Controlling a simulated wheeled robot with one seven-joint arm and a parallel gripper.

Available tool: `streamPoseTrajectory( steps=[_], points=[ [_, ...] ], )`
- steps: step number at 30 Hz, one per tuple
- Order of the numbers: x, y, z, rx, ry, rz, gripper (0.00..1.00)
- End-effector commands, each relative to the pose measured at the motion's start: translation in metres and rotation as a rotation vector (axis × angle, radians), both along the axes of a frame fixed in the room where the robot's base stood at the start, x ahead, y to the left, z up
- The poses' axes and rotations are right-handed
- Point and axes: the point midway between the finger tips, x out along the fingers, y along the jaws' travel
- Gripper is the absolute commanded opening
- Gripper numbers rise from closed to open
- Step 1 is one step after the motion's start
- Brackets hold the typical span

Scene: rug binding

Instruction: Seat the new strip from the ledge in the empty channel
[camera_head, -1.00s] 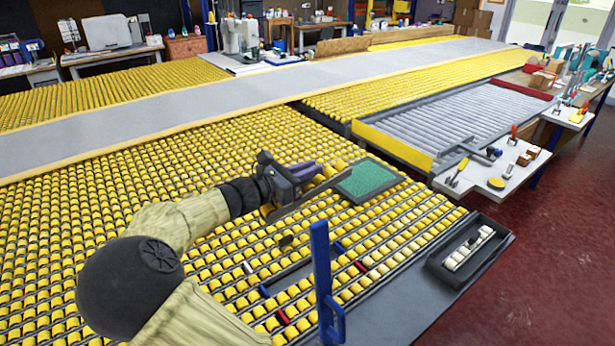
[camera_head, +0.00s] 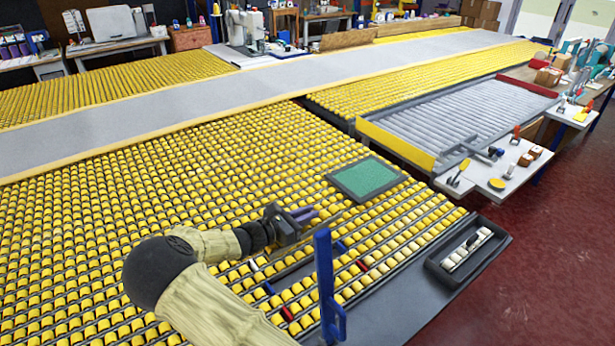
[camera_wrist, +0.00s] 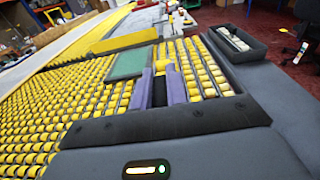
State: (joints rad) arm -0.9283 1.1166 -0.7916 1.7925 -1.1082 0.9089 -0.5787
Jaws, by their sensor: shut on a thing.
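My gripper (camera_head: 312,214) is low over the yellow roller bed, its purple fingers shut on a thin grey strip (camera_head: 345,215). In the wrist view the strip (camera_wrist: 160,92) shows dark between the fingers, largely hidden by them. A strip with white rollers and a dark piece on top (camera_head: 468,250) lies in a black tray (camera_head: 432,262) on the grey ledge (camera_head: 385,300). A bare gap, which looks like the empty channel (camera_head: 292,273), runs through the rollers just below my gripper, with blue and red marks near its ends. My arm hides part of that area.
A green-floored tray (camera_head: 366,178) lies on the rollers beyond my gripper. A blue upright post (camera_head: 325,285) stands at the front edge, close to the gap. Side tables with tools (camera_head: 500,180) are at the right. The red floor is open.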

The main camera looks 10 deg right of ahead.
Motion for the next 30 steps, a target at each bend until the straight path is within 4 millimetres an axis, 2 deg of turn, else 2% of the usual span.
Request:
streamPoseTrajectory(
  steps=[3, 7, 11, 22, 30],
  points=[
    [-0.007, -0.005, -0.031, 0.028, 0.019, -0.014, 0.00],
    [-0.013, -0.008, -0.052, 0.049, 0.023, -0.022, 0.00],
    [-0.013, -0.008, -0.057, 0.053, 0.022, -0.023, 0.00],
    [-0.013, -0.007, -0.055, 0.052, 0.023, -0.021, 0.00],
    [-0.013, -0.007, -0.077, 0.053, 0.022, -0.021, 0.00]
  ],
)
